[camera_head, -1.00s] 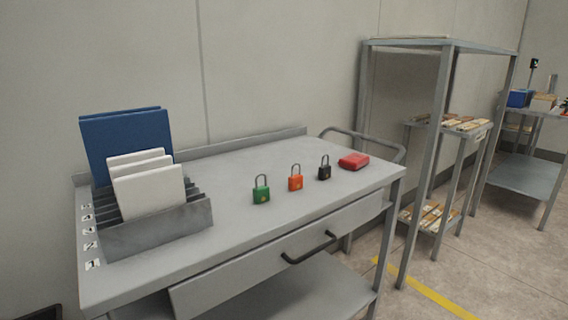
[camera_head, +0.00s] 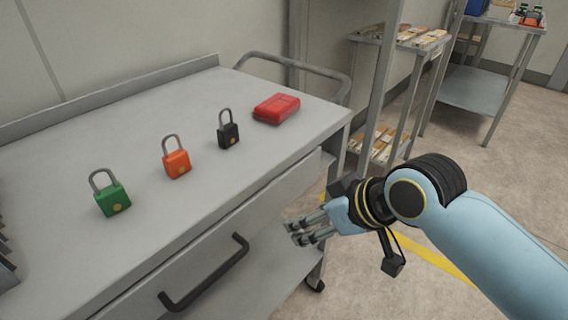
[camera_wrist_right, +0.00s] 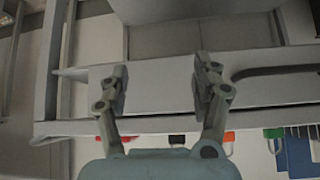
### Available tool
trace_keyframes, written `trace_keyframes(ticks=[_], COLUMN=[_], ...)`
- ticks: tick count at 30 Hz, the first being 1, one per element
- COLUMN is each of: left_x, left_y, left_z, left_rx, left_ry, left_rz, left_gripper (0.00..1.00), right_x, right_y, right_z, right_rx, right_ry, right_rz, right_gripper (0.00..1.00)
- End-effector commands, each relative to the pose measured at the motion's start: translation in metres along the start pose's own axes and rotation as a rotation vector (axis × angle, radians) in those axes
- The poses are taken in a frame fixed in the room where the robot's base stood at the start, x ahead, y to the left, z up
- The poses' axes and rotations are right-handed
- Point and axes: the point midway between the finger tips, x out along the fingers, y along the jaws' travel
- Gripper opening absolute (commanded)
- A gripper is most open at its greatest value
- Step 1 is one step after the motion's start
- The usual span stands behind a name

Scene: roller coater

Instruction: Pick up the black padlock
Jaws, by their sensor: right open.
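The black padlock (camera_head: 228,134) stands upright on the grey cart top (camera_head: 110,150), its shackle up. An orange padlock (camera_head: 177,163) and a green padlock (camera_head: 111,199) stand to its left, and a red case (camera_head: 276,108) lies to its right. My right gripper (camera_head: 296,232) is open and empty, in front of the cart's drawer side, lower than the top and apart from the padlocks. In the right wrist view its two fingers (camera_wrist_right: 160,82) are spread with nothing between them. My left gripper is not in view.
The drawer handle (camera_head: 205,272) sticks out from the cart's front, left of my right gripper. A curved rail (camera_head: 300,68) rises at the cart's far right end. Shelves with wooden pieces (camera_head: 400,36) stand behind.

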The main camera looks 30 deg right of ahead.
Motion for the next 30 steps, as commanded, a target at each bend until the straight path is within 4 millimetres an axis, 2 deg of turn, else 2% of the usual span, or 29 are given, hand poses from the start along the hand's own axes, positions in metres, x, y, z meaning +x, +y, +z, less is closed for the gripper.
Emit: trace_keyframes(ticks=[1,3,6,9,15,18,25,30], left_x=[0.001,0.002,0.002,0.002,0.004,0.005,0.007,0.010], left_y=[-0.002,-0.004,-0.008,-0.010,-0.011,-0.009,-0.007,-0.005], left_z=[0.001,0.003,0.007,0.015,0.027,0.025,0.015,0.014], left_rx=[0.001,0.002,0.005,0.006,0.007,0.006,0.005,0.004], left_ry=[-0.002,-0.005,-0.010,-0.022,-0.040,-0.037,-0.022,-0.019], left_rz=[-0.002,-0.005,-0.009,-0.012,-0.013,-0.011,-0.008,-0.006], left_gripper=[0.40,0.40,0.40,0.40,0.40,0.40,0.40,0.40], right_x=[-0.006,-0.018,-0.036,-0.045,-0.021,-0.006,0.012,0.038], right_y=[-0.004,-0.011,-0.018,-0.022,-0.025,-0.026,-0.027,-0.027], right_z=[-0.035,-0.078,-0.125,-0.155,-0.180,-0.186,-0.194,-0.204], right_rx=[-0.026,-0.061,-0.103,-0.124,-0.121,-0.122,-0.123,-0.121], right_ry=[0.091,0.208,0.343,0.432,0.478,0.476,0.475,0.474], right_rz=[-0.028,-0.063,-0.099,-0.117,-0.123,-0.122,-0.121,-0.122], right_gripper=[0.65,0.65,0.65,0.65,0.65,0.65,0.65,0.65])
